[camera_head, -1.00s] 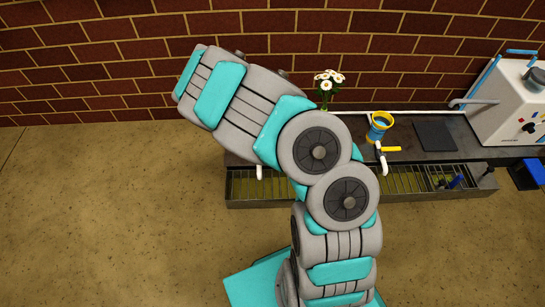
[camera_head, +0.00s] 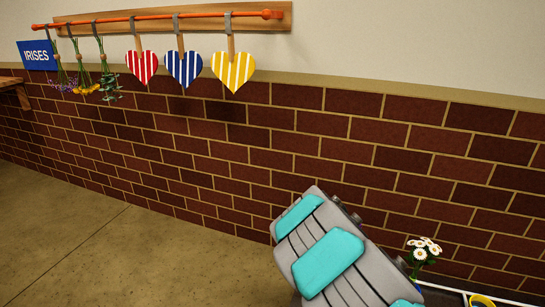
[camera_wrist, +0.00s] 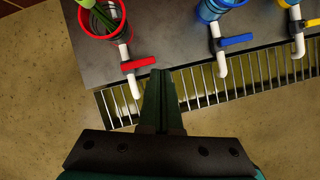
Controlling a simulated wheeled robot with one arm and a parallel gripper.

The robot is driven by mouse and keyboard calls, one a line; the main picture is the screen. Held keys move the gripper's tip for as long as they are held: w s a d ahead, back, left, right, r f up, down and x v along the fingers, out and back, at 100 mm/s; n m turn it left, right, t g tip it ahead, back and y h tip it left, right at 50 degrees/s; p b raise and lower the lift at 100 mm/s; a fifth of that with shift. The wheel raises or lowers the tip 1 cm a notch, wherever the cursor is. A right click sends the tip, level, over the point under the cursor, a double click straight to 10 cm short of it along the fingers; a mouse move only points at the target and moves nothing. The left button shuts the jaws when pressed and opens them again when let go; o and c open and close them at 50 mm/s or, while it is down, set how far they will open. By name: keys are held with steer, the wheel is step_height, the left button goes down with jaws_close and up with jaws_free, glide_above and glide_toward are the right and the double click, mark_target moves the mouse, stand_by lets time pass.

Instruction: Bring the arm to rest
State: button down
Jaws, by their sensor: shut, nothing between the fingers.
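My gripper (camera_wrist: 159,88) shows in the wrist view with its two dark fingers together and nothing between them. Its tips point toward the front edge of a dark counter (camera_wrist: 170,35), below and right of a red tap handle; I cannot tell the height gap. In the head view my grey and teal arm (camera_head: 335,255) rises at the bottom, right of centre, in front of the brick wall. The gripper itself is out of the head view.
In the wrist view, a red container with green stems (camera_wrist: 102,20), a blue container (camera_wrist: 212,10) and several taps line the counter above a slatted trough (camera_wrist: 215,88). In the head view, white flowers (camera_head: 424,249) stand right of my arm; striped hearts (camera_head: 184,68) and bunches hang from a rail.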

steer(key=d+r+m+h, duration=0.2)
steer(key=d+r+m, duration=0.15)
steer(key=r, duration=0.35)
steer(key=d+r+m+h, duration=0.1)
steer(key=d+r+m, duration=0.25)
steer(key=r, duration=0.35)
steer(key=s+r+m+g+h, duration=0.1)
steer(key=s+r+m+h, duration=0.1)
steer(key=s+r+m, duration=0.75)
steer(key=s+a+r+m+g+y, duration=0.1)
steer(key=s+a+m+y, duration=0.3)
steer(key=s+a, duration=0.6)
steer(key=s+a+r+m+g+y, duration=0.2)
steer(key=s+a+m, duration=0.5)
steer(key=s, duration=0.8)
steer(key=a+g+y, duration=0.1)
steer(key=a+y, duration=0.1)
steer(key=a, duration=0.1)
steer(key=shift+a+g, duration=0.3)
steer(key=shift+g, duration=0.1)
steer(key=shift+d+r+m, duration=0.1)
steer(key=shift+d+m, duration=0.05)
steer(key=shift+m, duration=0.1)
